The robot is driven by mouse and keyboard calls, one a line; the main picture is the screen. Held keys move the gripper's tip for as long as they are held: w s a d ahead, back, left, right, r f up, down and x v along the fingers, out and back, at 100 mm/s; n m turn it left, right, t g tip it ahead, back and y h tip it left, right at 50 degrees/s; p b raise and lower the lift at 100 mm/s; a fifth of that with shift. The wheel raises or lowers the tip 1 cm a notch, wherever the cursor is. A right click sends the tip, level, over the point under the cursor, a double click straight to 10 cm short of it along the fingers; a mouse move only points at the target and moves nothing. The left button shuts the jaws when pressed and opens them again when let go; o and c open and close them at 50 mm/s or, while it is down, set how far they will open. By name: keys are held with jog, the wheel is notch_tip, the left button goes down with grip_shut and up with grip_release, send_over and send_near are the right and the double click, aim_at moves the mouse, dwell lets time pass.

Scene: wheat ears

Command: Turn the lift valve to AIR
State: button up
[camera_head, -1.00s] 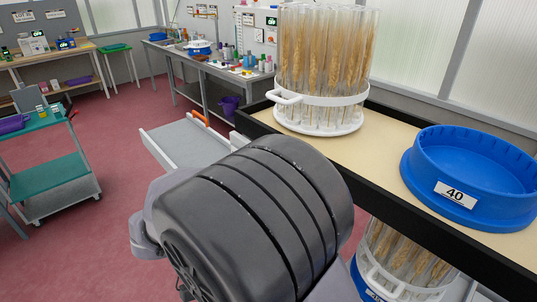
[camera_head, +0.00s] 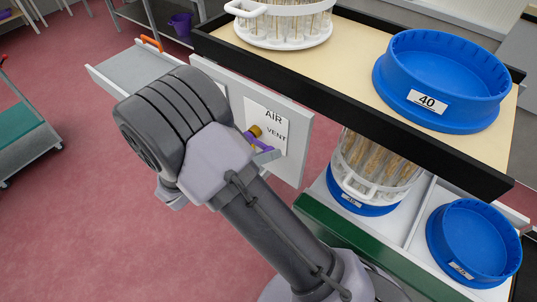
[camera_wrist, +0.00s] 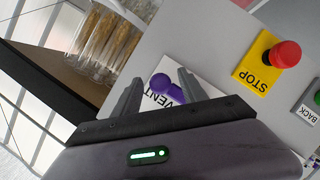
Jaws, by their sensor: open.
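The lift valve has a purple handle (camera_head: 260,146) and a brass-coloured fitting (camera_head: 255,131). It sits on a light panel with a white label sheet (camera_head: 268,108) reading AIR above and VENT below. The handle lies beside VENT. In the wrist view the purple handle (camera_wrist: 167,88) shows beyond and between the two fingers of my gripper (camera_wrist: 159,79), which are open. VENT is partly visible there and AIR is hidden. I cannot tell whether a finger touches the handle. In the head view my wrist hides most of the gripper.
A red STOP button (camera_wrist: 286,54) on a yellow plate and a BACK button (camera_wrist: 318,99) are on the panel. Above is a black-edged tray (camera_head: 420,150) with blue ring 40 (camera_head: 440,85) and a wheat rack (camera_head: 285,25). Another wheat rack (camera_head: 375,170) and blue ring (camera_head: 472,240) are below.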

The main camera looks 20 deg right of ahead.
jog(key=shift+w+d+f, duration=0.2)
jog(key=shift+w+d, duration=0.05)
jog(key=shift+d, duration=0.35)
grip_shut()
jog(key=shift+r, duration=0.1)
dwell(1.0)
